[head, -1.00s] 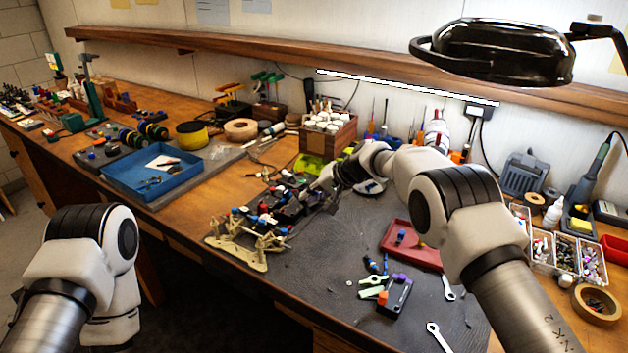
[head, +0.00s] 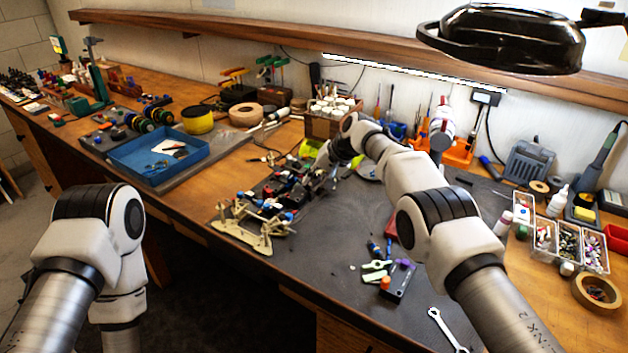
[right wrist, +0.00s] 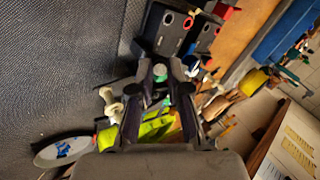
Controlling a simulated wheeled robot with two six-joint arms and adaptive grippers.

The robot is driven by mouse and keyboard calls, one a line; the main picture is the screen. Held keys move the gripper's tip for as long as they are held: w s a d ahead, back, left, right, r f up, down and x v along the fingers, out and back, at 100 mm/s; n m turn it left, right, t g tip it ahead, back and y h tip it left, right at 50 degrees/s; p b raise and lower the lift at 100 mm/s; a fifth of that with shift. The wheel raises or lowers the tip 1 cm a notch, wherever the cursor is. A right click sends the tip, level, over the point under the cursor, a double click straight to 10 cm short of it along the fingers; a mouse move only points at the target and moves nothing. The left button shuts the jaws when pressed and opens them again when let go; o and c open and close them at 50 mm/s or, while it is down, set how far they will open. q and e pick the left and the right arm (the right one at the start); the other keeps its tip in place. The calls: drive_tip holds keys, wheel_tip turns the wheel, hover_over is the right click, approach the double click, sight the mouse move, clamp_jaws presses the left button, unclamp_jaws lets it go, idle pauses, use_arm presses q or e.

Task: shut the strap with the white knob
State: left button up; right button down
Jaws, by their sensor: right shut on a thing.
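The RC car chassis (head: 287,187), dark with red, blue and white parts, sits by the pale wooden stand (head: 245,238) near the bench's front edge. My right gripper (head: 322,183) is at the chassis's right end, largely hidden by its own arm. In the right wrist view its dark fingers (right wrist: 160,73) are closed around a small pale, greenish-white knob (right wrist: 160,69) beside the black chassis box (right wrist: 167,30). The strap itself is not clearly seen. My left arm comes in at the left, with its gripper out of view.
A blue tray (head: 125,171) lies left on the bench. A wooden box of white bottles (head: 323,122) stands behind the chassis. A small black box with an orange knob (head: 396,283) and a wrench (head: 447,330) lie in front. The grey mat (head: 330,245) has free room between.

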drive_tip(key=c, duration=1.4)
unclamp_jaws()
drive_tip(key=shift+r, duration=0.15)
drive_tip(key=v, duration=1.1)
drive_tip(key=shift+d+r, duration=0.25)
